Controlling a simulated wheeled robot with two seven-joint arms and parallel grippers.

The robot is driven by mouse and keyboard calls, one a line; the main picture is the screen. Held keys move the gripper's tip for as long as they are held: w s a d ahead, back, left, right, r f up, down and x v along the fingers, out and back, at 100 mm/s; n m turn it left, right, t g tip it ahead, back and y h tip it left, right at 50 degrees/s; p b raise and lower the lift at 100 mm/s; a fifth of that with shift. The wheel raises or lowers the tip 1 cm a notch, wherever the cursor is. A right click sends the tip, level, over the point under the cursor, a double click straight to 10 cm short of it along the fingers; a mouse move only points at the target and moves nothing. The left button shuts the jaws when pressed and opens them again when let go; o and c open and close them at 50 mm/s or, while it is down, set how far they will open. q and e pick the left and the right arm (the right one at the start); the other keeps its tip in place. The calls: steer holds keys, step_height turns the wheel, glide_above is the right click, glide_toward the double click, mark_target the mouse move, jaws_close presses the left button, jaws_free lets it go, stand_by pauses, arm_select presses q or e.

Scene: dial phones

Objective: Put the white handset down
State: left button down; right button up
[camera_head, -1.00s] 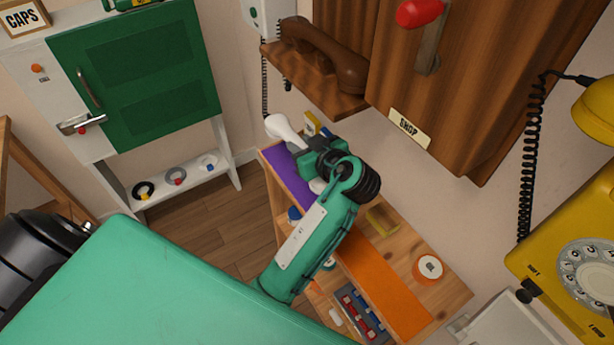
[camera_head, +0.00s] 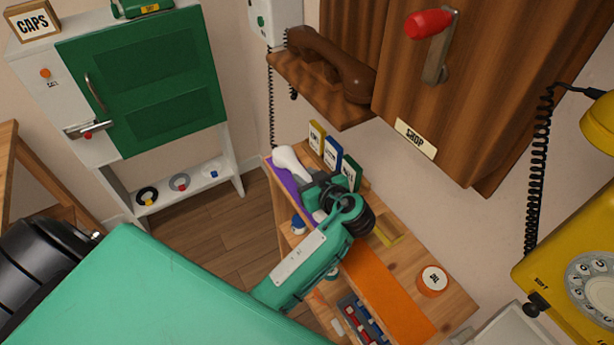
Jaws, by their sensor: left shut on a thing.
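The white handset (camera_head: 288,160) is at the far left end of the wooden bench, over the purple mat (camera_head: 283,184). One rounded end of it sticks out beyond my left gripper (camera_head: 314,190). My left gripper is shut on the handset, and its jaws and wrist hide the middle. The handset is low over the mat; I cannot tell whether it touches it. My right gripper is not in view.
Small upright labelled boxes (camera_head: 332,152) stand close behind the handset. An orange mat (camera_head: 385,295) and a round tin (camera_head: 433,280) lie on the bench. A brown handset (camera_head: 335,62) rests on a wall shelf above. A yellow phone (camera_head: 575,265) is at right.

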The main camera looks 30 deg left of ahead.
arm_select(q)
steer(key=c, duration=1.1)
jaws_free()
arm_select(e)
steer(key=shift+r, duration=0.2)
arm_select(q)
steer(key=shift+r, duration=0.1)
steer(key=v, duration=0.2)
steer(key=shift+s+d, duration=0.15)
steer(key=shift+d, duration=0.1)
steer(key=v, duration=0.4)
steer(key=shift+s+d+r, duration=0.25)
steer(key=shift+d, duration=0.1)
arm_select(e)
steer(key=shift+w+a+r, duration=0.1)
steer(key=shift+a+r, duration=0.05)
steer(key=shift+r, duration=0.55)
